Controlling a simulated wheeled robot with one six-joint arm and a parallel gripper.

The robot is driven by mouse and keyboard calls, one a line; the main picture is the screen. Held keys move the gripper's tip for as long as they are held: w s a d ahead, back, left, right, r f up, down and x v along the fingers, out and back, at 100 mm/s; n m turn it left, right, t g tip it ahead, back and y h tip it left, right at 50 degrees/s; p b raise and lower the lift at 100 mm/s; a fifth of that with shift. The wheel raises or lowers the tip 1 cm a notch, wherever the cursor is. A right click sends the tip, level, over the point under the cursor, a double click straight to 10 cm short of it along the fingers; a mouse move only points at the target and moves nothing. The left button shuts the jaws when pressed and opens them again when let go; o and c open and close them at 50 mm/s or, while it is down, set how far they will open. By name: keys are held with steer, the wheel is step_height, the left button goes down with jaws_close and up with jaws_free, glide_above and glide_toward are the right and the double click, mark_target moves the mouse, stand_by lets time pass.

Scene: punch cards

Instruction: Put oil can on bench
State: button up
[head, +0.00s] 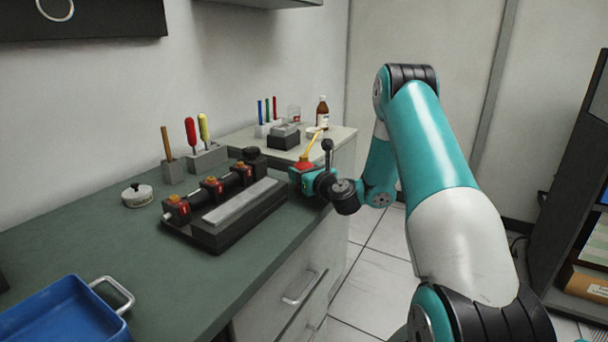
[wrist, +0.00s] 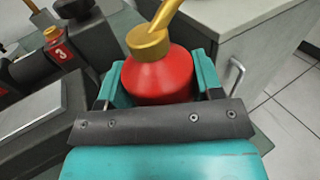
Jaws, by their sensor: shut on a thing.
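The oil can (head: 303,164) is red with a brass-yellow spout, and it also shows large in the wrist view (wrist: 158,78). My gripper (head: 300,178) is shut on its body, with one teal finger on each side in the wrist view. The spout points up and to the right in the head view. The can is at the right edge of the green-topped bench (head: 165,265), near the corner where a paler counter begins. Its base is hidden, so I cannot tell whether it touches the bench.
A dark fixture with red numbered blocks (head: 210,185) and a grey metal bar (head: 243,200) is left of my gripper. A blue tray (head: 60,310) is at the front left. Tool holders (head: 207,158) and a brown bottle (head: 322,113) stand behind. The bench's front middle is clear.

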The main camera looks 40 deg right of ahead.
steer(key=o, duration=1.3)
steer(key=shift+f, duration=0.1)
steer(key=shift+c, duration=0.2)
steer(key=shift+r, duration=0.2)
steer(key=s+b, duration=0.2)
steer(key=s, duration=0.1)
steer(key=s+a+b, duration=0.1)
steer(key=s+b, duration=0.2)
steer(key=s, duration=0.1)
steer(key=s+b, duration=0.3)
steer(key=shift+s+a+f, duration=0.1)
steer(key=shift+s+a, duration=0.15)
steer(key=shift+s+a+r+b, duration=0.2)
steer(key=shift+s+r+b, duration=0.1)
steer(key=shift+s+b, duration=0.35)
